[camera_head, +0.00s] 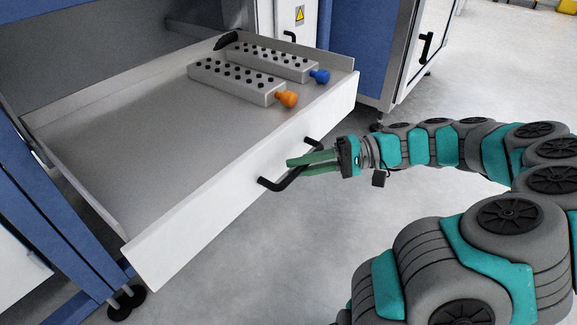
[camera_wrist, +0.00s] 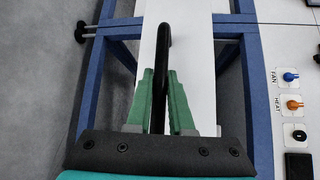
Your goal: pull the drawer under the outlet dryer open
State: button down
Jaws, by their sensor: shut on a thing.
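The drawer (camera_head: 205,214) stands well out of its blue frame, and its grey inside shows in the head view. A black bar handle (camera_head: 275,185) is on its white front. My gripper (camera_head: 300,160) has its green fingers on either side of the handle bar. In the wrist view the gripper (camera_wrist: 160,82) is shut on the handle (camera_wrist: 163,48), which runs between the two fingers. The white drawer front (camera_wrist: 195,55) lies behind it. The fingers partly hide the handle.
Two grey perforated blocks, one with a blue knob (camera_head: 320,76) and one with an orange knob (camera_head: 287,99), lie in the drawer's far end. A cabinet door (camera_head: 425,45) stands beyond. Grey floor (camera_head: 270,265) is clear before the drawer. A panel with FAN and HEAT knobs (camera_wrist: 292,105) shows.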

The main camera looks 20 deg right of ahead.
jog(key=shift+s+d+f, duration=0.1)
jog(key=shift+s+d, duration=0.05)
jog(key=shift+s, duration=0.05)
jog(key=c, duration=0.8)
grip_release()
jog(key=p+v, duration=0.1)
jog(key=v, duration=0.6)
jog(key=shift+d, duration=0.4)
